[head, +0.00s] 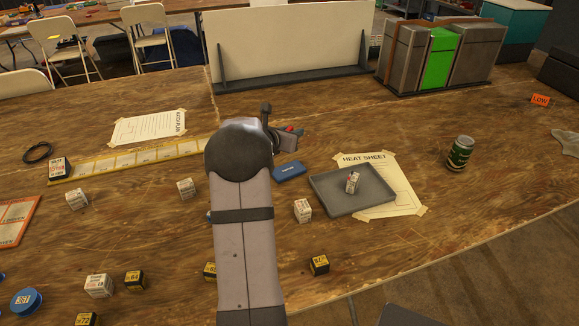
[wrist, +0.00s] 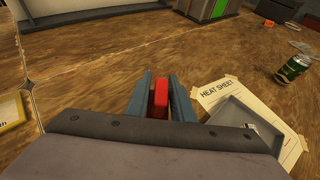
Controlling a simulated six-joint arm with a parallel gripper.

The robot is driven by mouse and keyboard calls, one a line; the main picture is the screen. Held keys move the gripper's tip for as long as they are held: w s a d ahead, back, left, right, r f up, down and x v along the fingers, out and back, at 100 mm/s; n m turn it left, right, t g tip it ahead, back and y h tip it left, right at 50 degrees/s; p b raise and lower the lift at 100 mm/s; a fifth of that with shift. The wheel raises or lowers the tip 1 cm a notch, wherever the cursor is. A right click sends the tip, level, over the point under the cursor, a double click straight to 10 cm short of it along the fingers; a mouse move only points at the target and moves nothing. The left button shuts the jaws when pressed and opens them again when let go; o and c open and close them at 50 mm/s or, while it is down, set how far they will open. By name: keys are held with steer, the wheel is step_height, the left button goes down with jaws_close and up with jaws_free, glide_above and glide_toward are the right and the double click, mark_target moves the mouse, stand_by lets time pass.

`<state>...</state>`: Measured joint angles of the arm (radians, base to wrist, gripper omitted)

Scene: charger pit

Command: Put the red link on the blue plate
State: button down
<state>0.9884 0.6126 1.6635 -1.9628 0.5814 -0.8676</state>
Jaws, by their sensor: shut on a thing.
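My gripper (head: 291,136) is shut on the red link (head: 290,128) and holds it beyond my arm, over the middle of the table. In the wrist view the red link (wrist: 160,98) sits between the two fingers (wrist: 160,95), apparently clear of the wood. A small flat blue piece (head: 289,171) with a pale label lies just in front of the gripper, left of a grey tray. A round blue disc (head: 25,301) with a label lies at the front left. I cannot tell which of these blue things is the plate. My arm hides part of the table.
The grey tray (head: 326,194) holds a small white box and overlaps the heat sheet (head: 405,198). A green can (head: 460,152) stands at the right. Small white and black boxes are scattered in front. A white panel (head: 285,45) and battery-like blocks (head: 438,60) stand behind.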

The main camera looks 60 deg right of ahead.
mark_target(291, 165)
steer(key=shift+f+b, duration=0.35)
steer(key=shift+f, duration=4.4)
steer(key=shift+f, duration=0.2)
steer(key=c, duration=1.5)
jaws_free()
steer(key=shift+c, duration=0.2)
steer(key=shift+r, duration=0.15)
steer(key=shift+r, duration=0.15)
steer(key=shift+a, duration=0.4)
steer(key=v, duration=1.1)
steer(key=shift+a+r+b, duration=0.1)
steer(key=shift+r+b, duration=0.05)
steer(key=shift+b, duration=0.25)
